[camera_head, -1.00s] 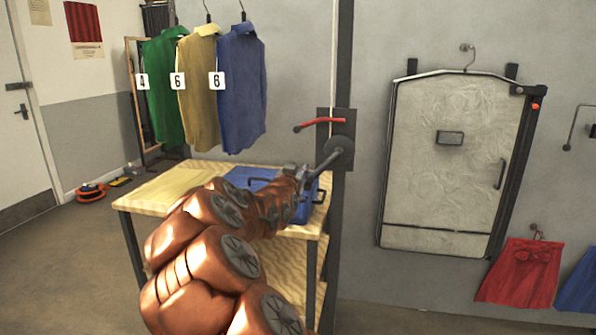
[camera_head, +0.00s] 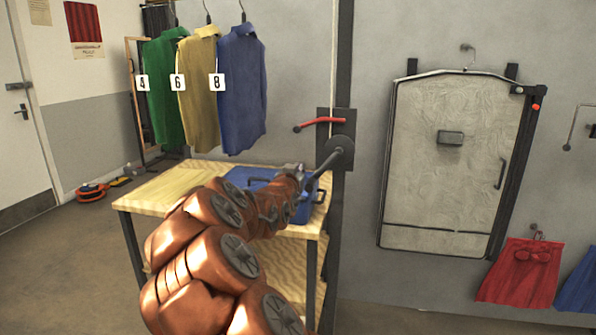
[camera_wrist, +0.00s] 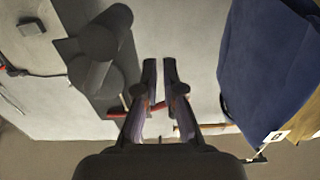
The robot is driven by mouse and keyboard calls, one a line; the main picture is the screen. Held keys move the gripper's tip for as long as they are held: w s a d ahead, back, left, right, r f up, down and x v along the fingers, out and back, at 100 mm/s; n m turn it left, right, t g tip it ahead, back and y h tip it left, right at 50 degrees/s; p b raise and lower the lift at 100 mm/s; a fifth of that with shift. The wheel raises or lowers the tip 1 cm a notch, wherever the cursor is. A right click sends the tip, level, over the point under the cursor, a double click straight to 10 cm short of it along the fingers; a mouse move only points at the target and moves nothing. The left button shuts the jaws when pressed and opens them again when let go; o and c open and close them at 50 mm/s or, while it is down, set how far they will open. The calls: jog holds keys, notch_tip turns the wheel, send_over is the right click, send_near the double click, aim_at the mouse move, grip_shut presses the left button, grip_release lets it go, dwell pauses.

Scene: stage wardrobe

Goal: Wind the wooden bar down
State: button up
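The winding crank has a dark round hub (camera_head: 340,150) on a wall plate and a dark arm slanting down-left. The hub also shows in the wrist view (camera_wrist: 97,42). My gripper (camera_head: 308,175) is by the arm's lower end in the head view; contact is unclear. In the wrist view, my two fingers (camera_wrist: 160,75) are close together with a narrow gap, and no held thing is clear between them. A red lever (camera_head: 320,124) sticks out left above the hub; part of it shows behind my fingers. The wooden bar is not clearly seen.
Green (camera_head: 165,90), yellow (camera_head: 200,95) and blue (camera_head: 242,90) shirts hang at upper left. A blue case (camera_head: 262,180) lies on the wooden table (camera_head: 160,190) below. A grey garment press (camera_head: 455,165) and red skirt (camera_head: 515,275) hang at right.

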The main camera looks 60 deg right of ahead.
jog(key=o, duration=0.8)
jog(key=shift+a, duration=0.15)
jog(key=v, duration=1.1)
jog(key=shift+s+a, duration=0.2)
jog(key=shift+a, duration=0.15)
